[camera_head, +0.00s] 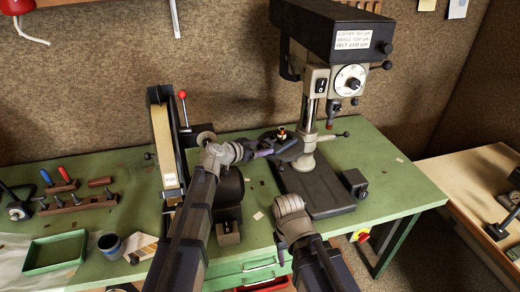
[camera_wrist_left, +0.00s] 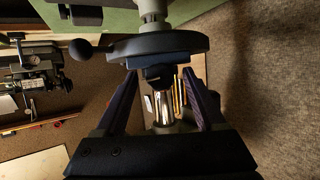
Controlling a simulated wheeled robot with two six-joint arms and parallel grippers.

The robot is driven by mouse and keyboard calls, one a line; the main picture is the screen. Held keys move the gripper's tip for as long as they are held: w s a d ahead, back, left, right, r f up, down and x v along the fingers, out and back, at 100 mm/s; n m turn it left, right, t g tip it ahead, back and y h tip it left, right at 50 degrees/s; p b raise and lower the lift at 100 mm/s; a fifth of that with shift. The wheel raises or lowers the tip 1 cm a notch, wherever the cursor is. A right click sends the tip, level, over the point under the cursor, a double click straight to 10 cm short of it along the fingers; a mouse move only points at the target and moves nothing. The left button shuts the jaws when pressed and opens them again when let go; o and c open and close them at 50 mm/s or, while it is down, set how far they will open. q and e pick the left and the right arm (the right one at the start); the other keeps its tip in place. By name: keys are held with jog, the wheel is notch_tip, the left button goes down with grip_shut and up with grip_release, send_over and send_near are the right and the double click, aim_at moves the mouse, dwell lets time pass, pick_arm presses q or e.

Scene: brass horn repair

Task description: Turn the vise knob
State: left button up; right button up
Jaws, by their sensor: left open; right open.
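My left gripper (camera_head: 280,149) reaches rightward across the bench beside a dark round disc (camera_head: 272,137) with a small brass-coloured piece (camera_head: 282,133) on it. In the left wrist view, which is turned over, the left gripper (camera_wrist_left: 160,76) is open. The disc (camera_wrist_left: 165,44) has a side arm with a black ball knob (camera_wrist_left: 80,49). A blue block, a dark part (camera_wrist_left: 158,77) and a bright metal cylinder (camera_wrist_left: 163,106) lie between the spread fingers, with no visible grip. I cannot tell which part is the vise knob. My right gripper (camera_head: 291,206) is open and empty, lower down.
A drill press (camera_head: 322,85) stands behind the left gripper, its dark base (camera_head: 318,190) on the green bench (camera_head: 385,160). A belt machine (camera_head: 165,145) stands left of my left arm. A green tray (camera_head: 55,252) and a cup (camera_head: 110,246) sit at the left.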

pick_arm(q)
jog(key=shift+c, duration=0.3)
grip_shut()
dwell(0.4)
jog(key=shift+w+a+n+g+h, duration=0.15)
jog(key=shift+n+g+h, duration=0.45)
jog(key=shift+n, duration=0.5)
jog(key=shift+f+n+g+h+b, duration=0.1)
jog(key=shift+n+g+h+b, duration=0.55)
jog(key=shift+n, duration=0.55)
jog(key=shift+o, duration=0.3)
grip_release()
